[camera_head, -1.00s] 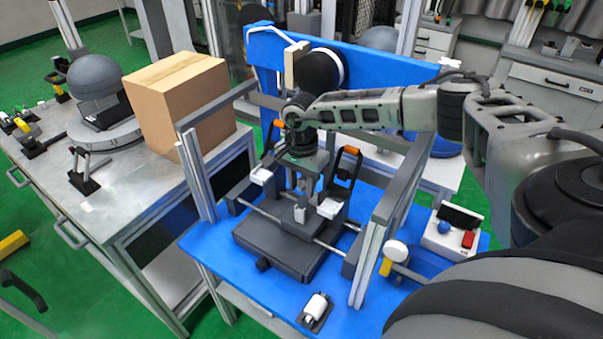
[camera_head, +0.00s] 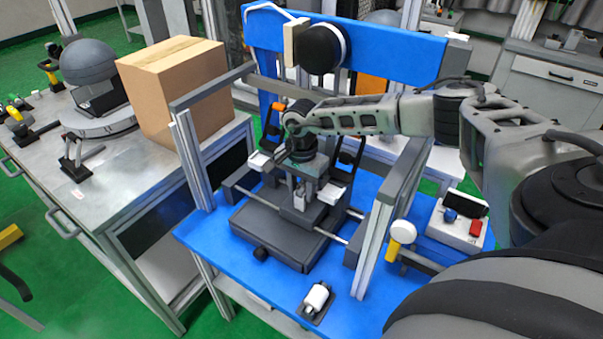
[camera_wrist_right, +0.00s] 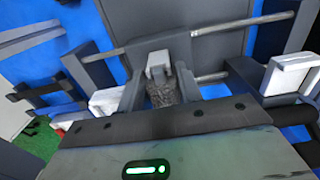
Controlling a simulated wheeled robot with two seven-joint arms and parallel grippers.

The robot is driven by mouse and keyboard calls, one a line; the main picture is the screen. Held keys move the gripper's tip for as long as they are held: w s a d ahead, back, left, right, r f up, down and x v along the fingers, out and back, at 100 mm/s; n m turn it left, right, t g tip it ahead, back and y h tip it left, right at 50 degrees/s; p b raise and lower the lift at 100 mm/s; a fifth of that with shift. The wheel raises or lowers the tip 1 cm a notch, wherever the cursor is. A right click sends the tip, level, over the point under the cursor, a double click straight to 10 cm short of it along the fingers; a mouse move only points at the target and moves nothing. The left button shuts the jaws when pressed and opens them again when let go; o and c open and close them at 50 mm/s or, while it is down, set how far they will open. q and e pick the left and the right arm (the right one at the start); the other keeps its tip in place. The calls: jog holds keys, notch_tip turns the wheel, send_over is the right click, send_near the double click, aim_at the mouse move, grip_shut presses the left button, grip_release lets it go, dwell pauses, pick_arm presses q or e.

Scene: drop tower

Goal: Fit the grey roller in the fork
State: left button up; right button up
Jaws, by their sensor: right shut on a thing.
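My right gripper (camera_head: 302,200) points down over the dark block in the middle of the blue table. In the right wrist view its two fingers (camera_wrist_right: 161,92) are closed around a speckled grey piece, which I take to be the grey roller (camera_wrist_right: 164,94). A light grey upright piece, apparently the fork (camera_wrist_right: 157,62), stands on the dark block just beyond the fingertips. The roller looks close to it, but I cannot tell whether they touch. In the head view the fingers and wrist hide most of the roller. My left gripper does not show.
Two metal rods cross the dark carriage block (camera_head: 278,236). Upright aluminium posts (camera_head: 372,240) and a crossbar frame the work space. A white roller on a black stand (camera_head: 317,297) is at the table's front. A switch box (camera_head: 458,222) stands right, a cardboard box (camera_head: 175,90) left.

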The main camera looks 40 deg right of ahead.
jog(key=o, duration=1.2)
jog(key=shift+f, duration=0.1)
notch_tip(320, 180, up, 16)
jog(key=shift+r+b, duration=0.1)
jog(key=shift+b, duration=0.2)
